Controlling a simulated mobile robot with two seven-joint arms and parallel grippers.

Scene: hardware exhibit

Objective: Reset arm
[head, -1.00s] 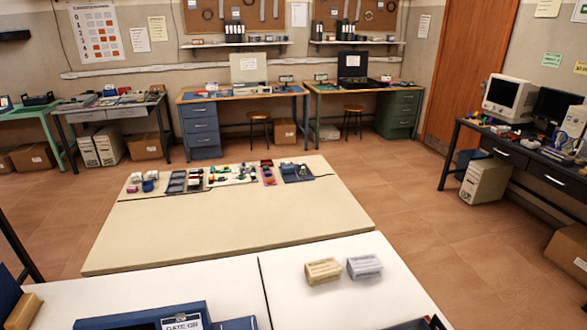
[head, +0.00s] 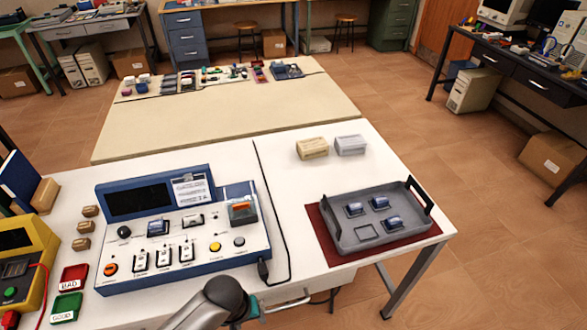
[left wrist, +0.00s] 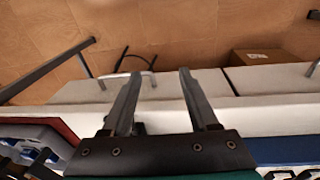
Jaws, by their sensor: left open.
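My left arm comes in at the bottom of the head view, in front of the white table's near edge. A teal part of my left gripper (head: 254,308) shows there, low beside the table front; its fingers are mostly hidden. In the left wrist view the two dark fingers of my left gripper (left wrist: 159,72) are spread apart with nothing held between them. Beyond them are the table front and the floor. My right gripper is in neither view.
A blue-framed test panel (head: 180,238) with switches and buttons stands on the white table (head: 283,185). A grey tray (head: 345,238) with several blue-topped parts is on a red mat. A light drawer handle (head: 287,305) is close to my left gripper. Red and green trays lie left.

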